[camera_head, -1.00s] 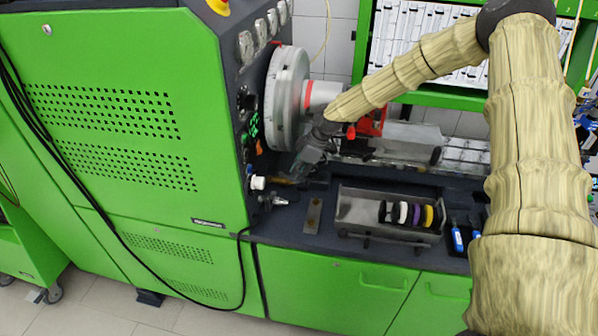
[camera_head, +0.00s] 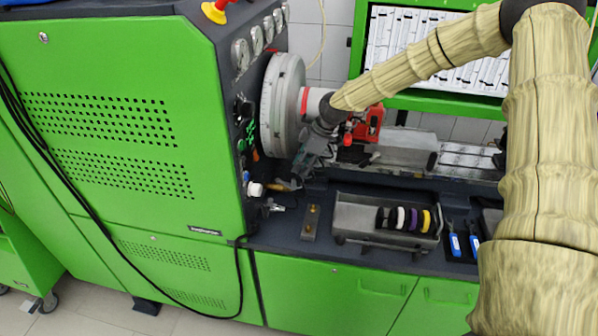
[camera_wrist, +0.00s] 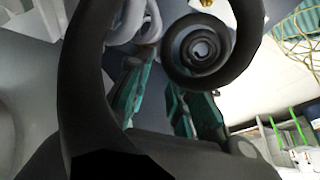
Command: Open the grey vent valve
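My gripper (camera_head: 312,158) hangs in front of the large grey disc (camera_head: 283,105) of the pump bench, to the right of the dark side panel. In the wrist view its two teal-padded fingers (camera_wrist: 163,98) stand apart, with no object visible clamped between them. A dark round part with concentric rings (camera_wrist: 201,50) appears above the right finger, and pale grey rounded shapes (camera_wrist: 138,20) lie beyond the left finger. I cannot tell for certain which part is the grey vent valve. A small silver fitting (camera_head: 273,207) and a white knob (camera_head: 255,189) sit low on the side panel.
A red part (camera_head: 368,124) stands right of my gripper. A brass-studded plate (camera_head: 311,222) is left of the tray. Gauges (camera_head: 241,53) line the panel's upper edge.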

